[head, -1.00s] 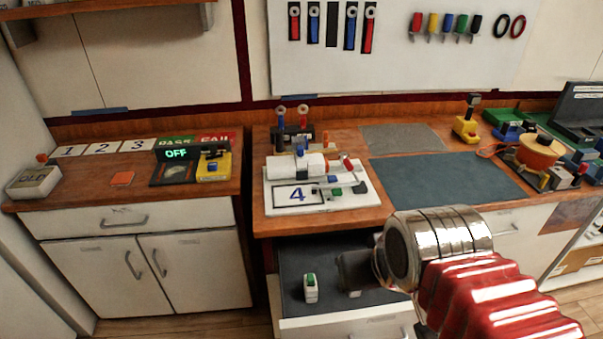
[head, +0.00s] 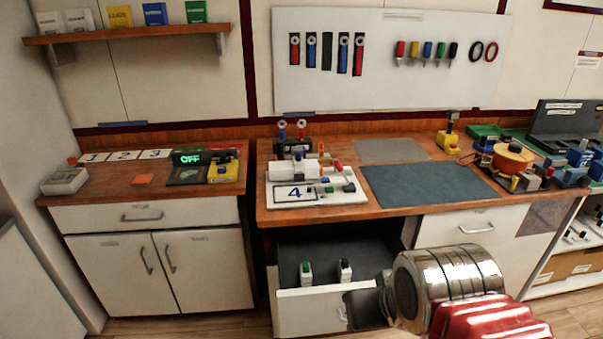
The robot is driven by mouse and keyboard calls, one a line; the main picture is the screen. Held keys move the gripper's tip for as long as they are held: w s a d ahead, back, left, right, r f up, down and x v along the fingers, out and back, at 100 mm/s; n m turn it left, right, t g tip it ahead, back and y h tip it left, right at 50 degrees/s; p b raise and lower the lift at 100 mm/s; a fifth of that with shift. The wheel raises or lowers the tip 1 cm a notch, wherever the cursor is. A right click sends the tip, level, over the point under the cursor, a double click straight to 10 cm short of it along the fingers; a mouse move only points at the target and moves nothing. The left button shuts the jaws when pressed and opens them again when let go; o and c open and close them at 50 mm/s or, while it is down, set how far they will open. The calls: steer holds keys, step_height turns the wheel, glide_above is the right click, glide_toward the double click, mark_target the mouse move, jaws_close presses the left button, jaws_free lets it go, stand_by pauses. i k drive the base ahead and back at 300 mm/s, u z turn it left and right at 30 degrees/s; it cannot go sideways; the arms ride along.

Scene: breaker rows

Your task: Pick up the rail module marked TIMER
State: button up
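An open drawer (head: 292,307) under the middle bench holds two small rail modules. My gripper (head: 367,307) is a dark shape at the drawer's front right, in front of and below the black-topped module. Its fingers are not clear, and I see nothing held.
A white board marked 4 (head: 318,201), carrying several parts, stands on the bench above the drawer. A dark mat (head: 430,186) lies to its right. The drawer's left side is clear.

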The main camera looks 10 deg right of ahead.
mark_target(299, 165)
steer(key=u, duration=2.15)
steer(key=i, duration=1.6)
steer(key=z, duration=0.4)
